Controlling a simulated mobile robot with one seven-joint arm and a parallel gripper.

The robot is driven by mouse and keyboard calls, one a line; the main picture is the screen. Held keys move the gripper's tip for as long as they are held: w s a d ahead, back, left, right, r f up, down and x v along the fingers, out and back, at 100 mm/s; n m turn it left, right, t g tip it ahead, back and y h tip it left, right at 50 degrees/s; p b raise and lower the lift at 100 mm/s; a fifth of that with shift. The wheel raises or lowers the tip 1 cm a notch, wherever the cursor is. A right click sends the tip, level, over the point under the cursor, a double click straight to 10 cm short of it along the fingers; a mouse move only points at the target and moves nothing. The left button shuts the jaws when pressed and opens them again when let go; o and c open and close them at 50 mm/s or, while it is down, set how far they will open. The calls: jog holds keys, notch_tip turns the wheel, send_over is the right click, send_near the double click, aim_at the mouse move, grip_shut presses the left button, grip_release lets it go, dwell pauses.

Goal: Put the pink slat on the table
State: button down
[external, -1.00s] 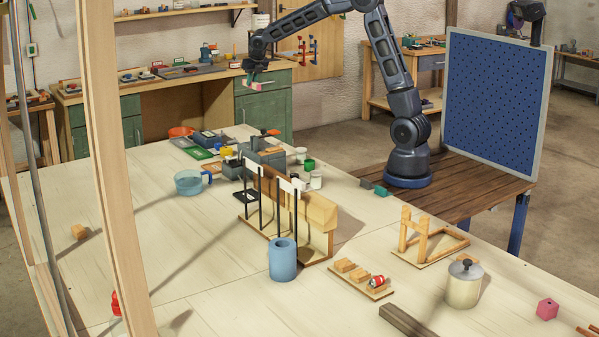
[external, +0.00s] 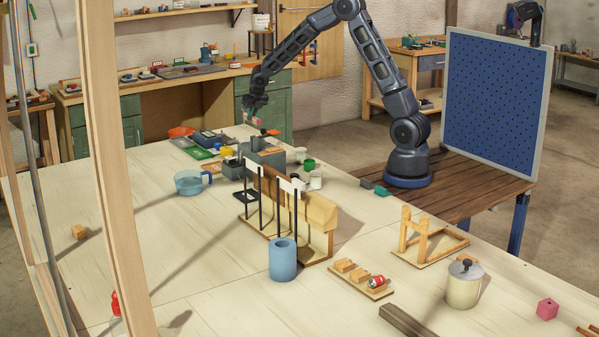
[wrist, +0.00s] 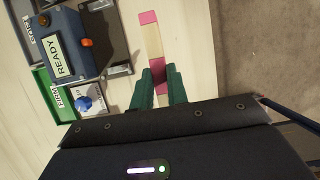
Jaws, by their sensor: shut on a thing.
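The pink slat (wrist: 153,35) is a narrow strip with pink ends and a pale wood middle. My gripper (wrist: 160,76) has its green fingers shut on the near pink part; the far end points away from the fingers. In the external view my gripper (external: 254,112) hangs over the far end of the pale wooden table (external: 190,235), with a bit of the slat's pink (external: 257,121) showing under it. I cannot tell the exact gap between slat and table.
A blue-grey box with a READY label (wrist: 62,44) and a green tray (wrist: 48,92) lie left of the slat. A blue knob (wrist: 83,102) is close to the fingers. Bare tabletop (wrist: 125,20) lies around the slat; the table edge is to its right.

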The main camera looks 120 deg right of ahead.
jog(key=shift+f, duration=4.3)
jog(key=shift+f, duration=0.1)
jog(key=c, duration=1.4)
grip_release()
